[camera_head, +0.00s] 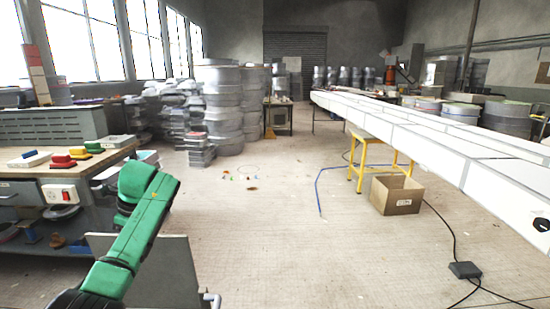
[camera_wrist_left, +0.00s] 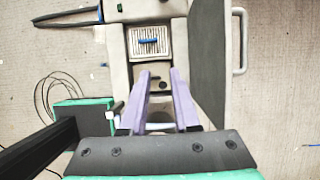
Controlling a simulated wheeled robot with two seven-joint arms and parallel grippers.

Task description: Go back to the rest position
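My left arm shows as a green link (camera_head: 135,230) that comes in from the lower left of the head view, beside the front edge of the workbench (camera_head: 95,172). Its gripper does not show clearly in the head view. In the left wrist view my left gripper (camera_wrist_left: 160,74) has two pale purple fingers spread apart, with nothing between them. Below the fingers are what look like parts of my own base and the floor. My right arm and right gripper are not in view.
The workbench at the left carries red and yellow items (camera_head: 62,160). Stacked grey moulds (camera_head: 222,105) stand behind. A long white table (camera_head: 430,135) runs along the right, with a yellow stool (camera_head: 357,165) and cardboard box (camera_head: 396,194) beside it. The middle floor is mostly clear; a black cable lies at right.

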